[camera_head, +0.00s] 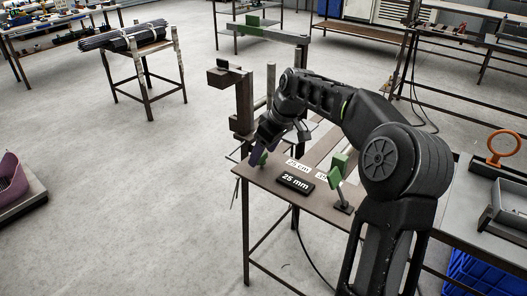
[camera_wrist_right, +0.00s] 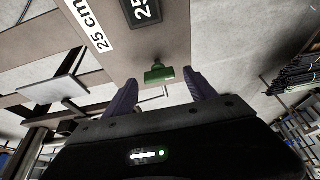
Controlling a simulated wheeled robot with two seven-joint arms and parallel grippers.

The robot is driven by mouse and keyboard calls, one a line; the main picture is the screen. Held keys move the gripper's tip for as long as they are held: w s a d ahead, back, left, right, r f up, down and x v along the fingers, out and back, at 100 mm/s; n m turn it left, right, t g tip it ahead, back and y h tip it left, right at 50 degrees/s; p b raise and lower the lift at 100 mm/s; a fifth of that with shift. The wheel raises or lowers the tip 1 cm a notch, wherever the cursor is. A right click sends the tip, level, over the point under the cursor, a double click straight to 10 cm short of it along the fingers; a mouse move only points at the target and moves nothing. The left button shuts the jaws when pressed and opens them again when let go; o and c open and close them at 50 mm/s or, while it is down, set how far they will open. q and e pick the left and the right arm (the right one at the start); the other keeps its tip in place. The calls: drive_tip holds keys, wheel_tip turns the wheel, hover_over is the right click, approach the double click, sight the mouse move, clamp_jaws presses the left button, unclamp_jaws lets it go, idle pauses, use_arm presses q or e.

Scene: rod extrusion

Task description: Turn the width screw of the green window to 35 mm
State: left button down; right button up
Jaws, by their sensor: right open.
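A small green T-shaped handle, which looks like the width screw (camera_wrist_right: 159,74), sticks out at the table's edge in the wrist view. My right gripper (camera_wrist_right: 159,88) is open, its two purple fingers apart on either side of the handle, with nothing held. I cannot tell whether either finger touches it. In the head view my right gripper (camera_head: 262,146) is at the table's left end, partly hiding the handle (camera_head: 260,159). A black display (camera_head: 295,182) reads 25 mm. A green part on a stand (camera_head: 338,166) is at the table's right. My left gripper is out of view.
A white label reading 25 cm (camera_head: 298,164) lies behind the display on the brown table (camera_head: 262,178). A brown upright frame (camera_head: 243,100) stands close behind my right gripper. Open floor lies left of the table; a rack of dark rods (camera_head: 123,38) stands farther back.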

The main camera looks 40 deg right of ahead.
drive_tip(key=shift+w+f, duration=0.1)
drive_tip(key=shift+f, duration=0.15)
drive_tip(key=c, duration=1.4)
